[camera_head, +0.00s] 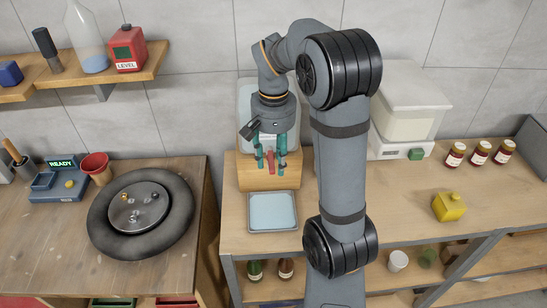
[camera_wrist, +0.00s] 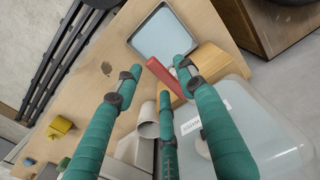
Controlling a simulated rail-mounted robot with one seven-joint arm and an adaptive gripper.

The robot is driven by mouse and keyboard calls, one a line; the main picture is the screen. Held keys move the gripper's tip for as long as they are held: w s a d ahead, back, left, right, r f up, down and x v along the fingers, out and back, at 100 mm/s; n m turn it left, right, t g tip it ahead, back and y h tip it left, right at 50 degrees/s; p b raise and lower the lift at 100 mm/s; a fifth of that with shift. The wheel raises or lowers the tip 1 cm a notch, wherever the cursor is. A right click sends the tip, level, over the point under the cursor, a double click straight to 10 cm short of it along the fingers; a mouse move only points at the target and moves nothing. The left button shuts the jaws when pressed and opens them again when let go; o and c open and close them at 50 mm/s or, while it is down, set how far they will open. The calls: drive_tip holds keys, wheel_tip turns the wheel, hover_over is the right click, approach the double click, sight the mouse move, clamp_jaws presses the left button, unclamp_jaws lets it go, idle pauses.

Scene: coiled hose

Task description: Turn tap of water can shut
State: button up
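The water can (camera_head: 245,98) is a translucent container on a wooden stand (camera_head: 256,180), partly hidden behind my gripper. It also shows in the wrist view (camera_wrist: 262,118) with a white label. The red tap lever (camera_head: 271,161) is at the can's front, and it lies slanted between my fingers in the wrist view (camera_wrist: 165,76). My gripper (camera_head: 269,158) has teal fingers spread around the lever, and it shows in the wrist view (camera_wrist: 158,72). The fingers are open; whether one touches the lever I cannot tell.
A pale-blue tray (camera_head: 273,211) lies below the tap on the wooden bench.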

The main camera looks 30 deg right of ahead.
sight(273, 164)
drive_tip(key=shift+r, duration=0.1)
wheel_tip(273, 164, up, 12)
idle(0.5)
wheel_tip(273, 164, down, 12)
drive_tip(key=shift+r, duration=0.2)
drive_tip(key=shift+f, duration=0.25)
drive_tip(key=shift+s+d+n+p, duration=0.1)
drive_tip(key=shift+d+n+p, duration=0.35)
drive_tip(key=shift+n+p, duration=0.55)
